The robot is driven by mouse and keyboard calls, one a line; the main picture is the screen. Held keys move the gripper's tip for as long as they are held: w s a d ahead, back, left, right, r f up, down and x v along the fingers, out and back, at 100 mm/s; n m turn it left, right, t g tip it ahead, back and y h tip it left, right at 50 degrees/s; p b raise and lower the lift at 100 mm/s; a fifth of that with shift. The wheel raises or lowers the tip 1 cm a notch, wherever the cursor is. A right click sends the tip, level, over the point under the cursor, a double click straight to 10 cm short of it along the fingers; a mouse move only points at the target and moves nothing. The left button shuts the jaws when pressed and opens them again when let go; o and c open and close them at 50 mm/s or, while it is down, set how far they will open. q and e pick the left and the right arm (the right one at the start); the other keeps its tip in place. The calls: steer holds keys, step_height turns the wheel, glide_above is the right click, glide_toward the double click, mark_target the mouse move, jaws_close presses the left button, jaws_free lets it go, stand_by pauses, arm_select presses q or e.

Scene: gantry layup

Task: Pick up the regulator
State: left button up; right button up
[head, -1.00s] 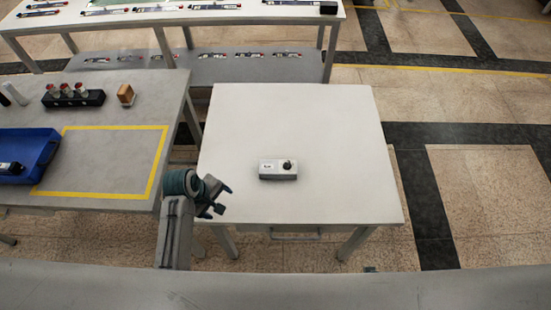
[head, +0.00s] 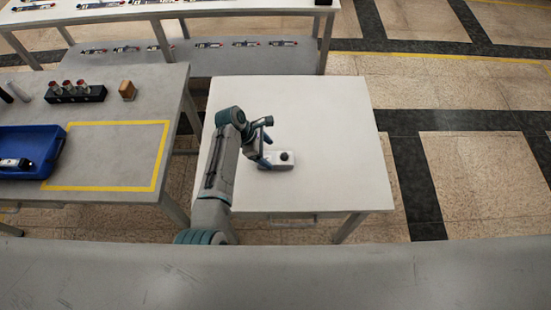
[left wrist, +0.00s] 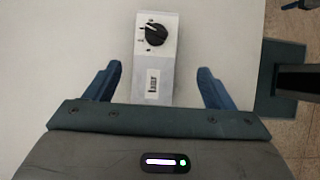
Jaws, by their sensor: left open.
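The regulator (head: 282,160) is a small pale box with a black knob on top. It lies on the white table (head: 330,120), right of the table's middle-left area. In the left wrist view the regulator (left wrist: 158,70) shows its black dial and a white label, between the lines of the two fingers. My left gripper (head: 267,144) is open at the regulator's left end, with no grip on it visible. In the left wrist view the left gripper (left wrist: 160,90) has its blue fingers apart, one on each side of the box's near end. My right gripper is not in view.
A grey table (head: 100,100) stands at the left with a yellow-outlined area, a blue bin (head: 55,160), a black holder with several red-topped items (head: 75,93) and a brown block (head: 127,90). A long bench with several parts stands behind. The white table is otherwise clear.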

mark_target(275, 158)
arm_select(q)
steer(key=shift+d+f, duration=0.35)
steer(key=shift+f, duration=0.2)
steer(key=shift+w+d+f+p, duration=0.1)
steer(key=shift+d+f+p, duration=0.2)
steer(key=shift+f, duration=0.2)
steer(key=shift+w+x, duration=0.1)
steer(key=shift+x, duration=0.9)
steer(key=shift+w+x, duration=0.15)
steer(key=shift+x, duration=0.85)
steer(key=shift+a, duration=0.2)
steer(key=shift+c, duration=0.5)
